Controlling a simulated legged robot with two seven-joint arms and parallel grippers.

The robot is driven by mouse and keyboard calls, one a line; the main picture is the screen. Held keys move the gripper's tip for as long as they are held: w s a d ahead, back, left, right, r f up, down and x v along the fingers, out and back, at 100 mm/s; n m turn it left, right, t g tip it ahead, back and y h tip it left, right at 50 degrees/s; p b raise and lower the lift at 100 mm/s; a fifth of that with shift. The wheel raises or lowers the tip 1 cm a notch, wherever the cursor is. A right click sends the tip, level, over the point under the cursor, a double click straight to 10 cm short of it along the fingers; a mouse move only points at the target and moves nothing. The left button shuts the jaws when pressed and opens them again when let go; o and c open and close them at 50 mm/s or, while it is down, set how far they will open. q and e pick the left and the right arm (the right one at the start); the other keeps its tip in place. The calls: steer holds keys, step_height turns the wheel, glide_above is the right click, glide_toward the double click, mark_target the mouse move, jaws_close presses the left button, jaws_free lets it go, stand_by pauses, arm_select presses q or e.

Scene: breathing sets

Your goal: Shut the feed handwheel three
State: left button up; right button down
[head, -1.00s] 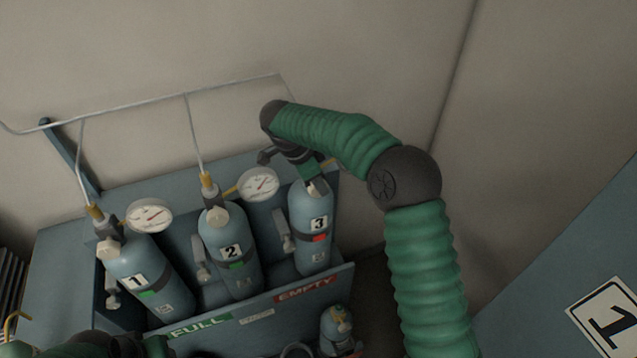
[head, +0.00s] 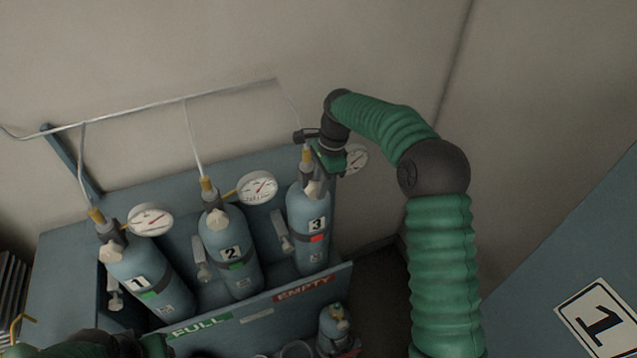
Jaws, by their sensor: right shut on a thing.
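Cylinder three (head: 309,232) is pale blue, with a "3" label and a red tag, and stands at the right end of the rack. Its brass fitting (head: 306,156) is at the top. Feed handwheel three (head: 313,188) is a small greyish knob at its neck, partly covered by my gripper. My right gripper (head: 322,166) reaches in from the right and is shut on the handwheel, though the contact is mostly hidden. A gauge (head: 354,159) shows partly behind it. My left gripper (head: 126,346) is at the bottom left, its jaws unclear.
Cylinder one (head: 150,272) and cylinder two (head: 232,252), with green tags, stand to the left in the blue rack (head: 258,312), marked FULL and EMPTY. A thin pipe (head: 190,98) runs along the wall above. A small cylinder (head: 333,325) is in front. A blue panel (head: 560,260) is at right.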

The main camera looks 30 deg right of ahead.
steer(key=shift+d, duration=0.15)
stand_by(0.3)
steer(key=c, duration=1.6)
jaws_free()
steer(key=shift+o, duration=0.2)
steer(key=shift+w, duration=0.1)
steer(key=shift+d+f, duration=0.1)
steer(key=shift+d+r, duration=0.1)
steer(key=shift+r, duration=0.1)
steer(key=d+r, duration=0.3)
steer(key=r, duration=1.3)
steer(key=shift+d, duration=0.35)
